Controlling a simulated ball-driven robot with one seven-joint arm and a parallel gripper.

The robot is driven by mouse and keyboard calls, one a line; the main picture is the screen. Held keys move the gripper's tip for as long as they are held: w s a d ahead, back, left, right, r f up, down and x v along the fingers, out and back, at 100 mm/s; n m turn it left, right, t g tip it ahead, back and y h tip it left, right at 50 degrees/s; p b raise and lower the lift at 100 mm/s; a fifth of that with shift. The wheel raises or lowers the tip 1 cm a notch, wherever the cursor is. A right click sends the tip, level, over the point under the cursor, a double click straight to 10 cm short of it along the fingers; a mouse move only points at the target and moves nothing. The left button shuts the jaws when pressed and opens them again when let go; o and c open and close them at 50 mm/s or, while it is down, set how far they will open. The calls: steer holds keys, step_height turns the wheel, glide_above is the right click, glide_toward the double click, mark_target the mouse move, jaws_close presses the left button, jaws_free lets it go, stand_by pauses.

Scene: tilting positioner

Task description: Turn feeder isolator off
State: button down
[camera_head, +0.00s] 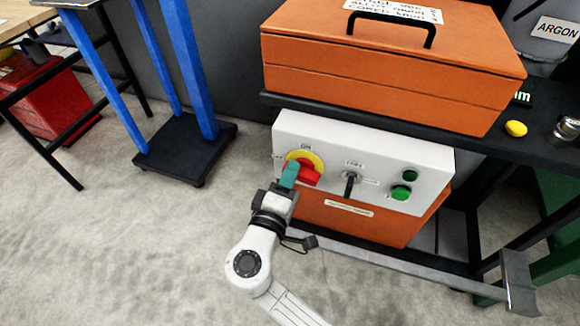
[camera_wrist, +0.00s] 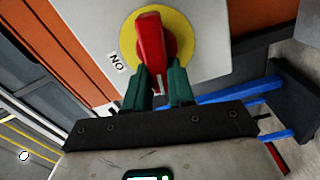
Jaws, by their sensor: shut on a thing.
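The feeder isolator is a red handle (camera_head: 308,174) on a round yellow plate (camera_head: 318,157) at the left of a white control panel (camera_head: 380,140). An "ON" label stands by the plate. In the wrist view the red handle (camera_wrist: 151,45) stands up from the yellow plate (camera_wrist: 183,40), with the "ON" label (camera_wrist: 117,62) at its lower left. My gripper (camera_head: 289,174) is at the panel. Its green fingers (camera_wrist: 162,82) are on either side of the handle's near end and shut on it. The fingers hide part of the handle.
The panel also has a black selector switch (camera_head: 350,184) and two green buttons (camera_head: 401,192). An orange toolbox (camera_head: 390,70) sits on the dark shelf above the panel. A blue-legged stand (camera_head: 185,148) is at the left, with open floor in front.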

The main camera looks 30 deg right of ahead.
steer(key=shift+w+f+n+p, duration=0.1)
steer(key=shift+f+n+p, duration=0.05)
steer(key=shift+n+p, duration=0.7)
steer(key=shift+n, duration=0.35)
steer(key=c, duration=1)
jaws_free()
steer(key=shift+d+f, duration=0.1)
steer(key=shift+o, duration=0.2)
steer(key=p+v, duration=0.1)
steer(key=v, duration=1)
steer(key=shift+w, duration=0.1)
